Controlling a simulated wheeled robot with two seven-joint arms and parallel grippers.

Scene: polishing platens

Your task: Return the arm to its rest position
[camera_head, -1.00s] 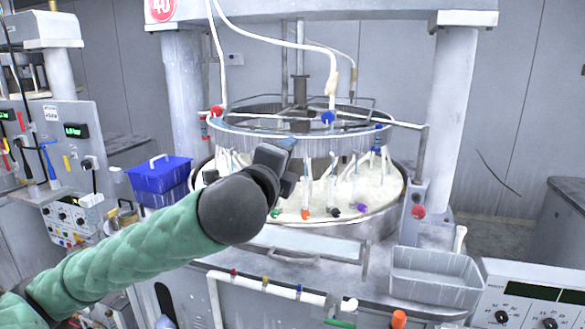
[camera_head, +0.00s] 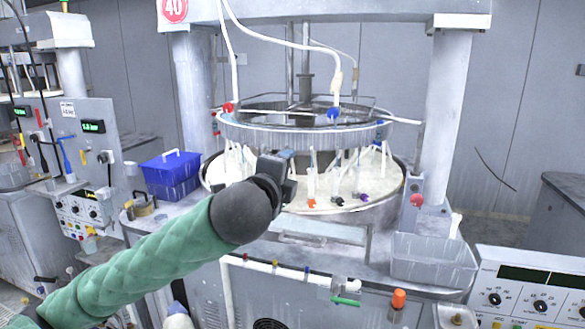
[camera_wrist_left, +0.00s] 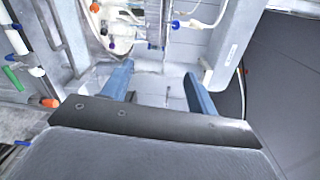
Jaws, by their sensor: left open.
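My left arm, in a green sleeve, comes in from the lower left in the head view. Its dark left gripper (camera_head: 286,168) is in front of the round polishing machine, overlapping the near left of its platen (camera_head: 345,207) in the picture. In the left wrist view two blue fingers (camera_wrist_left: 158,82) stand apart with nothing between them, so the gripper is open and empty. The fingertips are hard to make out in the head view. My right gripper is not in view.
A metal ring (camera_head: 300,132) with hoses hangs over the platen. A blue box (camera_head: 172,178) stands left of the machine. An empty grey tray (camera_head: 432,262) sits at the right front, beside a control panel (camera_head: 530,292). A white pipe rail (camera_head: 275,268) runs along the front.

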